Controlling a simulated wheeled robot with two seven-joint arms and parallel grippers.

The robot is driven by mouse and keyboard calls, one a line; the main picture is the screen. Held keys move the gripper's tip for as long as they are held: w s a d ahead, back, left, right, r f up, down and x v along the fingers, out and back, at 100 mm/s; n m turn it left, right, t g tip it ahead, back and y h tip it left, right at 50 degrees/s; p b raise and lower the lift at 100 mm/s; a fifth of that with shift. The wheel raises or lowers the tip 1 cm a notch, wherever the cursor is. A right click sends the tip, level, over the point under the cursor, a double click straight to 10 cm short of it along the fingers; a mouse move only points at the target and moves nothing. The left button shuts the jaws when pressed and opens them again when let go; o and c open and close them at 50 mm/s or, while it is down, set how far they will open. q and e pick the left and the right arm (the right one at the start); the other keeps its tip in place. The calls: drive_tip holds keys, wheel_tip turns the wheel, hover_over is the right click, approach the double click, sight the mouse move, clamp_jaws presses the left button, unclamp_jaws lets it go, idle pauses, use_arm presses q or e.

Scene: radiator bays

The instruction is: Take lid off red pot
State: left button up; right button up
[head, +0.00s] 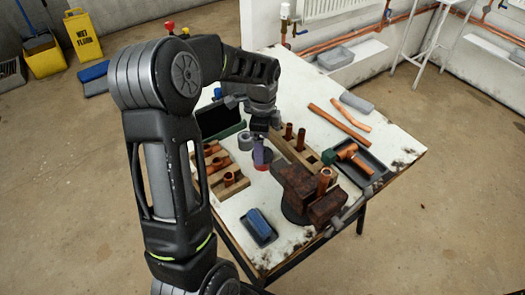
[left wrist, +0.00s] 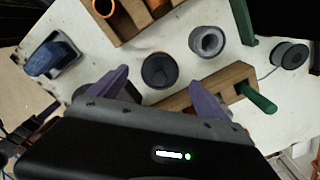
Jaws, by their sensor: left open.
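The red pot (head: 263,167) stands on the white workbench, mostly hidden under my left gripper in the head view. In the left wrist view a dark round top (left wrist: 160,71), apparently its lid, lies between my purple fingers; its details are too small to tell. My left gripper (head: 259,153) is above the pot, pointing down. In the left wrist view the left gripper (left wrist: 159,80) is open, its fingers apart on either side of the round top, with nothing visibly held. Whether the fingers touch it cannot be told. My right gripper is not in view.
A grey ring-shaped roll (head: 245,140) stands close to the pot. A rusty vise (head: 298,183) is to the right, and wooden blocks with copper pipes (head: 228,180) are to the left. A blue block in a tray (head: 259,224) is in front. A wire spool (left wrist: 291,55) lies farther off.

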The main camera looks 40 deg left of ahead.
use_arm(q)
wheel_tip(320, 180, down, 2)
drive_tip(key=shift+f, duration=0.15)
drive_tip(key=shift+c, duration=0.5)
drive_tip(key=c, duration=1.3)
